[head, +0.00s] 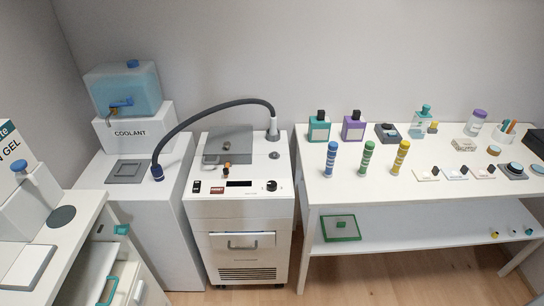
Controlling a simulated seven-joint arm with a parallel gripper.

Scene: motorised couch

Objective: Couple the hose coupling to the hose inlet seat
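A dark grey hose (213,107) arches from a pale fitting (273,128) at the back right of the white machine over to the left. Its dark blue end, the hose coupling (157,173), points down on or just over the white cabinet top; I cannot tell whether it touches. The coupling is apart from the machine's top. A small dark round part (274,155) on the machine, in front of the pale fitting, may be the hose inlet seat; I cannot tell for sure. My gripper is not in view.
A grey square plate (127,172) lies left of the coupling. A coolant tank (124,88) stands on a block behind it. The machine (239,209) carries a grey lid (228,144), an orange-topped part (227,170) and a black knob (271,185). A table with bottles (420,207) stands right.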

